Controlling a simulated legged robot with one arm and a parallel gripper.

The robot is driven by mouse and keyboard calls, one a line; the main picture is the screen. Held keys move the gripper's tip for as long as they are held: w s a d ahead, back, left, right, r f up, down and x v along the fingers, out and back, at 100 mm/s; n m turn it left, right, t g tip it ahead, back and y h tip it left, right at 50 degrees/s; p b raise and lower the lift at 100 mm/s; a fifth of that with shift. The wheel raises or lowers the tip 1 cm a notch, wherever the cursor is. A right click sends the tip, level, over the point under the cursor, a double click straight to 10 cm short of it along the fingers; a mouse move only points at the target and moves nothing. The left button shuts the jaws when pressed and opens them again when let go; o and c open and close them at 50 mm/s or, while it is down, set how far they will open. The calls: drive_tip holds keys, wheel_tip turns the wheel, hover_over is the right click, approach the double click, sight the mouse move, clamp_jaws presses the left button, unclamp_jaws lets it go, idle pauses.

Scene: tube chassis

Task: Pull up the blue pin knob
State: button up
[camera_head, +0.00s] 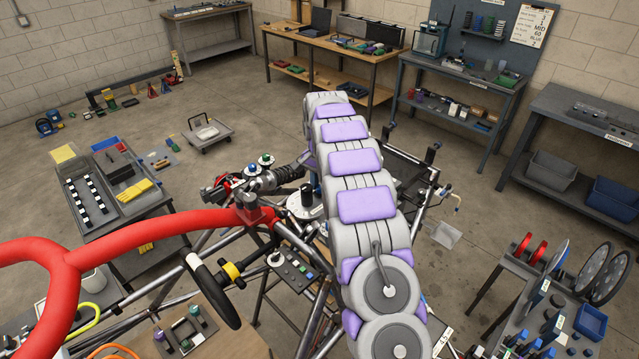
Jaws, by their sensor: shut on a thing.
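My grey arm with purple pads rises from the lower right to the top middle and bends over there. Its far part and my gripper are hidden behind the nearer links. Two small knobs with pale collars stand by the black coil-over shock left of the arm. One knob (250,170) looks blue; the other knob (266,159) looks green. Both are small, and I cannot tell for certain which is the pin knob. What my gripper touches does not show.
A red tube frame (150,233) with a black steering wheel (211,290) fills the lower left. A grey cart (120,220) stands left, and a bench with discs (570,290) stands right. Open floor (250,110) lies beyond the chassis.

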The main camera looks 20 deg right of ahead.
sight(319, 186)
clamp_jaws()
drive_tip(key=shift+w+r, duration=0.1)
drive_tip(key=shift+r, duration=0.85)
drive_tip(key=o, duration=0.9)
unclamp_jaws()
wheel_tip(319, 186, up, 17)
drive_tip(key=p, duration=0.7)
drive_tip(key=shift+w, duration=0.1)
drive_tip(key=shift+r, duration=0.1)
